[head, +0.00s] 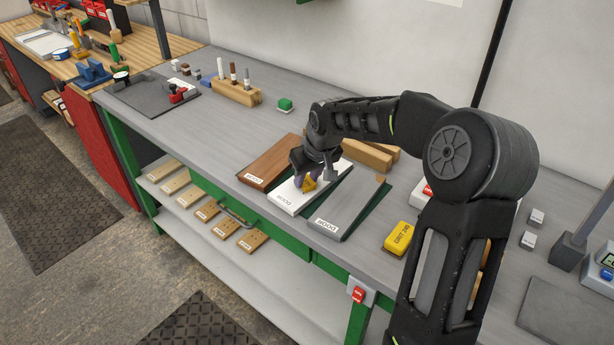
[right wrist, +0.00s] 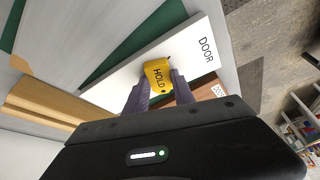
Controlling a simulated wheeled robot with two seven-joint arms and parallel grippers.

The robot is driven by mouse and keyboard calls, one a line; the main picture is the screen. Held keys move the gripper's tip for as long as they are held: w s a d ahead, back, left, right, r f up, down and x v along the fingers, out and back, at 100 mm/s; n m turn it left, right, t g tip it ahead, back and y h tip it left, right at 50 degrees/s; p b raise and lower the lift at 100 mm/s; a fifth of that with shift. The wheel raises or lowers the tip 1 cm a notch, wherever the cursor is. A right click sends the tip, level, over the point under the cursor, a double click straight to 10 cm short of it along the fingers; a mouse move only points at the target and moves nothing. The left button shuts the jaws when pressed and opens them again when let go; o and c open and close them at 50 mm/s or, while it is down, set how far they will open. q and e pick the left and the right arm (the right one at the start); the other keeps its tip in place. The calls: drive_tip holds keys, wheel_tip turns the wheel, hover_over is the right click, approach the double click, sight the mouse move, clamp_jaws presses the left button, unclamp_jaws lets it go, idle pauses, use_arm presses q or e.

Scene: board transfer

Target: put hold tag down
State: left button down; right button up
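The yellow hold tag (head: 309,185) is at the white board labelled DOOR (head: 290,204), near the middle of the board. In the right wrist view the tag (right wrist: 158,76) shows its word HOLD and sits between my two fingertips. My right gripper (head: 308,178) is shut on the tag, with a finger against each side, low over the white board (right wrist: 120,88). I cannot tell whether the tag touches the board. My left gripper is not in view.
A brown board (head: 268,163) lies left of the white one and a grey board (head: 345,205) lies right of it. A yellow grit block (head: 400,238) is further right. The bench's left-middle is clear.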

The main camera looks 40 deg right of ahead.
drive_tip(key=o, duration=0.5)
drive_tip(key=shift+c, duration=0.2)
drive_tip(key=v, duration=1.2)
drive_tip(key=shift+r+b, duration=0.2)
drive_tip(key=shift+b, duration=0.2)
